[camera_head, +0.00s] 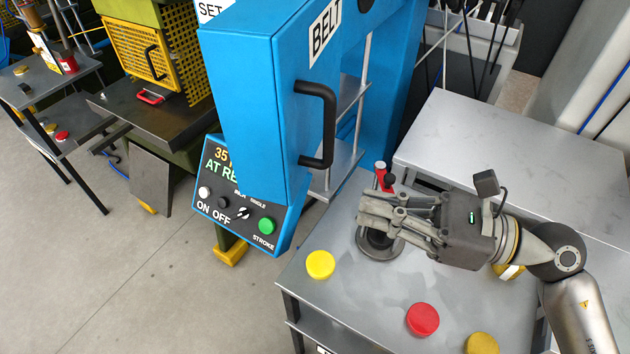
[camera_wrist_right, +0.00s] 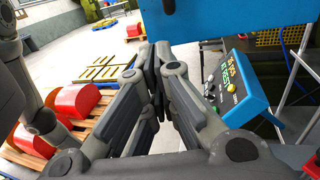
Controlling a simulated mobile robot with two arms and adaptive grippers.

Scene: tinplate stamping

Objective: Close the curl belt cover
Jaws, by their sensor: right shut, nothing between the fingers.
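The blue cover (camera_head: 262,110) marked BELT, with a black bar handle (camera_head: 318,125), stands out over the control panel at the upper middle of the head view. An open gap behind it shows metal rods and plates, so it looks open. My right gripper (camera_head: 364,213) is shut and empty over the grey table, right of and below the handle and apart from it. In the right wrist view its fingers (camera_wrist_right: 157,65) are together, and blue machine body (camera_wrist_right: 235,22) fills the top. My left gripper is not in view.
The control panel (camera_head: 240,205) sits below the cover. The grey table (camera_head: 365,300) holds yellow (camera_head: 320,265) and red (camera_head: 422,319) round lids.

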